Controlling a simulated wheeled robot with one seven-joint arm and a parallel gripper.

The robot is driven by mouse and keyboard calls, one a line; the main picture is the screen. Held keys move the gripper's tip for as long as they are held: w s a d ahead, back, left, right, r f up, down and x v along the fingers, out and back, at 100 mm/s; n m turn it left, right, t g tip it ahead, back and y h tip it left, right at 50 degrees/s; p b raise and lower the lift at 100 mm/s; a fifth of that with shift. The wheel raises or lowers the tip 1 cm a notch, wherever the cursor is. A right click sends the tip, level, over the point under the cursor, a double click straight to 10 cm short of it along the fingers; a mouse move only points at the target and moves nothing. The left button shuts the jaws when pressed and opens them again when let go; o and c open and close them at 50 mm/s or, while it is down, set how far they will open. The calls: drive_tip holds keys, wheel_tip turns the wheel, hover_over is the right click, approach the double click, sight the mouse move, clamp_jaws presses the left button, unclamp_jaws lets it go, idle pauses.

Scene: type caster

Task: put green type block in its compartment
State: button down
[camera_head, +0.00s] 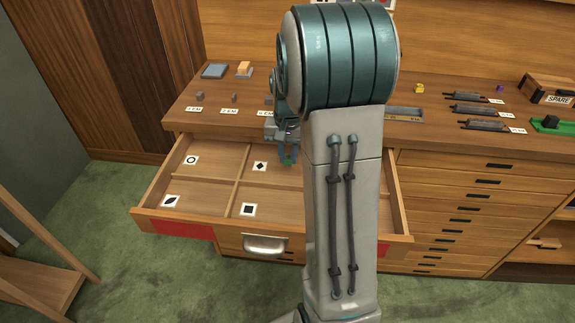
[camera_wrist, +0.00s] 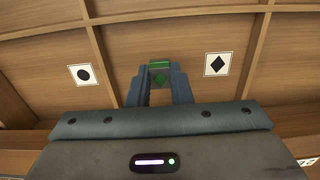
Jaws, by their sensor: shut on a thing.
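The green type block (camera_wrist: 160,66) bears a dark diamond mark on its face in the wrist view. My gripper (camera_wrist: 159,88) is shut on it, with one finger on each side. In the head view the green block (camera_head: 288,161) shows as a small patch below my gripper (camera_head: 286,150). The open drawer (camera_head: 205,205) is divided into compartments with marked cards. I cannot tell whether the block touches the drawer floor.
Other cards show a ring (camera_head: 191,160), a leaf (camera_head: 171,201) and a square (camera_head: 248,209). Thin dividers (camera_head: 232,190) separate the compartments. My arm hides the drawer's right part. The worktop behind holds small blocks, trays and a SPARE box (camera_head: 547,88).

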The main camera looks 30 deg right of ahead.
sight(288, 175)
drive_tip(key=shift+f, duration=2.2)
drive_tip(key=shift+f+b, duration=0.2)
drive_tip(key=shift+b, duration=0.1)
drive_tip(key=c, duration=1.3)
unclamp_jaws()
drive_tip(key=shift+r, duration=0.2)
wheel_tip(288, 175, up, 12)
drive_tip(key=shift+f+p, duration=0.1)
drive_tip(key=shift+p, duration=0.65)
drive_tip(key=s+a+n, duration=0.2)
drive_tip(key=s+a, duration=0.2)
drive_tip(key=s, duration=0.2)
drive_tip(key=s+a+n+t, duration=0.1)
drive_tip(key=s+a+n, duration=0.1)
drive_tip(key=s+a, duration=0.3)
drive_tip(key=s+a+n+t, duration=0.1)
drive_tip(key=s+a+n, duration=0.1)
drive_tip(key=s+a, duration=0.3)
drive_tip(key=shift+s+a+n, duration=0.1)
drive_tip(key=shift+s+n, duration=0.3)
drive_tip(key=shift+s, duration=0.9)
